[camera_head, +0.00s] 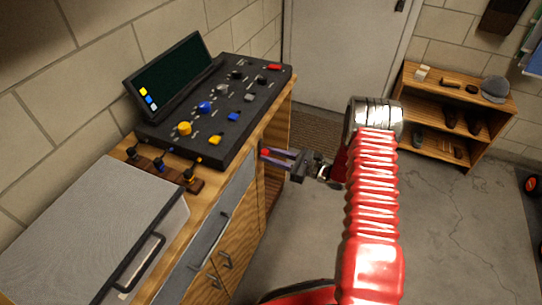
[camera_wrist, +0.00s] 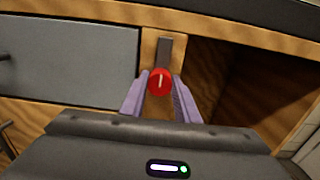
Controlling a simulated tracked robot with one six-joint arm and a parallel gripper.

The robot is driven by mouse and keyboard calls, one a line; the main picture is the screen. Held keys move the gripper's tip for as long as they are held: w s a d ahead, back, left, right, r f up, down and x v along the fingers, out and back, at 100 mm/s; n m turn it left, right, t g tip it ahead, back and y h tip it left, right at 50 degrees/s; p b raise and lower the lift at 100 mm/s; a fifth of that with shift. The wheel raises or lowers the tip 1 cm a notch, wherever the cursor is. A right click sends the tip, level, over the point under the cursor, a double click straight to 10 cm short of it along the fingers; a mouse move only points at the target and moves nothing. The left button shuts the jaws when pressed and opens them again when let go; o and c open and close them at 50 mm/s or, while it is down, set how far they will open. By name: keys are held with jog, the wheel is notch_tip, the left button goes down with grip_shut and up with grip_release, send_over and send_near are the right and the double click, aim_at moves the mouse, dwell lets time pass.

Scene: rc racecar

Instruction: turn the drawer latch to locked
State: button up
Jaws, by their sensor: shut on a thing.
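The drawer latch is a round red knob (camera_wrist: 159,82) with a pale mark that stands close to upright. It sits on a wooden upright of the cabinet, just below a dark grey bar (camera_wrist: 165,50). My gripper (camera_wrist: 160,88) has its two purple fingers on either side of the knob, shut on it. In the head view, my gripper (camera_head: 268,155) reaches left to the cabinet front, with the red knob (camera_head: 265,153) between its fingertips. The grey drawer front (camera_wrist: 75,58) is left of the latch and looks closed.
An open cubby (camera_wrist: 225,75) lies right of the latch. On the cabinet top are a black control panel (camera_head: 225,100) with coloured knobs, a screen (camera_head: 170,75) and a grey lidded box (camera_head: 90,230). A wooden shelf (camera_head: 455,115) stands at the right. The floor between is clear.

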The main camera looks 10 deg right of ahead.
jog(key=shift+n, duration=0.5)
jog(key=n, duration=0.8)
jog(key=shift+s+a, duration=0.1)
jog(key=n, duration=0.8)
jog(key=shift+s+f+n, duration=0.15)
jog(key=shift+f+n, duration=0.15)
jog(key=shift+n, duration=0.1)
jog(key=o, duration=0.7)
jog(key=shift+c, duration=0.2)
jog(key=o, duration=0.4)
jog(key=shift+r, duration=0.1)
